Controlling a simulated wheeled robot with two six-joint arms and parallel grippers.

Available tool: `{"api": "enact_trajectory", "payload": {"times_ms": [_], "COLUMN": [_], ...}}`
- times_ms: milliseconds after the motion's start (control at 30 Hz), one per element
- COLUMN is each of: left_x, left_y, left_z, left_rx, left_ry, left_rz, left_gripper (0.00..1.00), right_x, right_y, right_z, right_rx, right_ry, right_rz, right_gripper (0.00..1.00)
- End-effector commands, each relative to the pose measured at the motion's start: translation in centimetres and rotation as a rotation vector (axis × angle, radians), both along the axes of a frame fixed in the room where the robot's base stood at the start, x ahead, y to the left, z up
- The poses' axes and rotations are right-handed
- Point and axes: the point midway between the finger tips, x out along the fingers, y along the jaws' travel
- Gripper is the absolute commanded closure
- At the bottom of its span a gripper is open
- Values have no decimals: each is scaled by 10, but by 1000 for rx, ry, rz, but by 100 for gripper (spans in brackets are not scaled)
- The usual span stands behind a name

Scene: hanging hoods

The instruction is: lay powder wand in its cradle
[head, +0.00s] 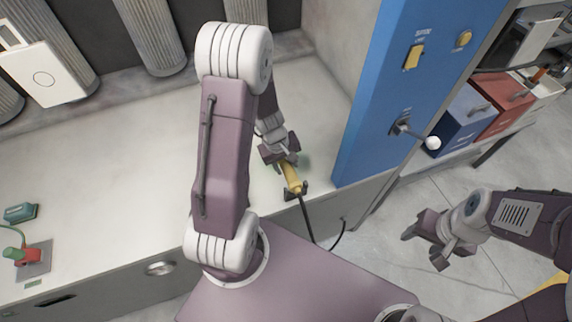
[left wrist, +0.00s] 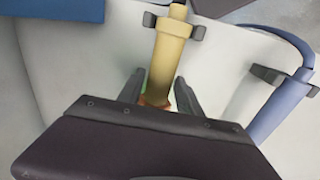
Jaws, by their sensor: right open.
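The powder wand appears to be the yellow wand (head: 292,178) at the front edge of the pale worktop, with a dark hose running down from its end. It also shows in the left wrist view (left wrist: 168,58). Dark grey cradle prongs (left wrist: 198,32) stand on both sides of its far part; I cannot tell if it rests fully between them. My right gripper (head: 434,240) is open and empty, away to the right.
A blue panel (head: 410,85) with a white-knobbed lever (head: 432,143) rises right of the wand. A blue-grey tube (left wrist: 280,110) lies by another dark prong in the left wrist view. A red-and-green fitting (head: 22,255) sits at far left. The middle worktop is clear.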

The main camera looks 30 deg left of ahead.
Motion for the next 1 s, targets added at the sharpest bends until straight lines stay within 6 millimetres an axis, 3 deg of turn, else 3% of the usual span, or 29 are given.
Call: {"api": "enact_trajectory", "payload": {"times_ms": [367,500,700,1000], "left_x": [0,-2,-9,-14], "left_y": [0,3,6,7], "left_z": [-5,27,68,87], "left_rx": [0,0,0,1], "left_ry": [0,-5,-6,-1], "left_rz": [1,0,1,-8], "left_gripper": [44,44,44,44], "right_x": [0,0,0,0], "right_y": [0,0,0,0], "right_z": [-4,15,28,30], "right_rx": [0,0,0,0], "right_ry": [0,0,0,0], "right_rz": [0,0,0,0], "right_gripper": [44,44,44,44]}}
